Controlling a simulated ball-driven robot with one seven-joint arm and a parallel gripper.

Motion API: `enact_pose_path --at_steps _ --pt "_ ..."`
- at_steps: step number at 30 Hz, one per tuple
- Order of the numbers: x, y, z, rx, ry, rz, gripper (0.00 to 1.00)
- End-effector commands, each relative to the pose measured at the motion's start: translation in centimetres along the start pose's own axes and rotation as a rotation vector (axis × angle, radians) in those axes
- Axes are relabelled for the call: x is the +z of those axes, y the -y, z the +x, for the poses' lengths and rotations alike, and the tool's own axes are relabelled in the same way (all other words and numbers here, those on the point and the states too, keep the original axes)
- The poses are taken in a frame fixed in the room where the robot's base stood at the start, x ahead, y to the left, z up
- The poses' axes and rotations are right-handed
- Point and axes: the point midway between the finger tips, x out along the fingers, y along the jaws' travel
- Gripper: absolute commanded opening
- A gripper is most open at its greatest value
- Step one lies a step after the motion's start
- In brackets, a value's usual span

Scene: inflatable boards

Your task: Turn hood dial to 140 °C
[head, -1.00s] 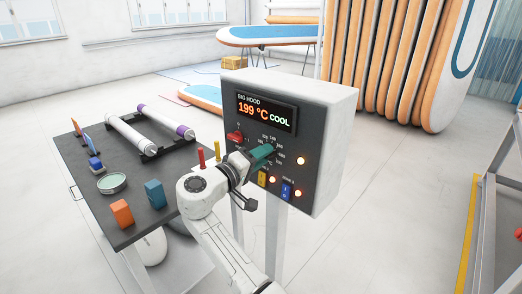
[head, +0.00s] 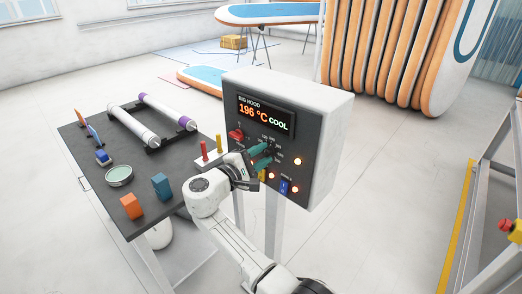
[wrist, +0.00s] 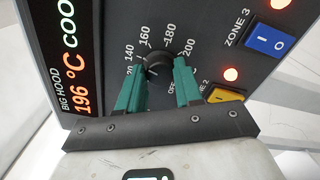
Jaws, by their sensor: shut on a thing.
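The hood control box has a dark panel (head: 285,145) with a lit display (head: 266,114) reading 196 °C and COOL. In the wrist view the black dial (wrist: 156,64) sits amid printed marks that include 140, 160, 180, 200 and OFF. My gripper (wrist: 158,72) is shut on the dial, with one teal finger on each side of it. In the head view my gripper (head: 262,155) is at the panel and hides most of the dial. I cannot clearly tell which mark the dial points at.
Below the dial are a yellow switch (wrist: 226,96) and a blue switch (wrist: 270,40), with lit orange lamps nearby. A dark table (head: 105,205) with rollers and blocks stands at the left.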

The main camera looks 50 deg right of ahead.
Motion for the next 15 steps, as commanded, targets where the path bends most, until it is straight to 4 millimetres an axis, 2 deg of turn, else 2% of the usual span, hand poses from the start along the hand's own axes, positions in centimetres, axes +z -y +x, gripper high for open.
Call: enact_pose_path --at_steps 15 --pt "-0.19 -0.01 -0.11 0.002 -0.007 -0.085 0.04"
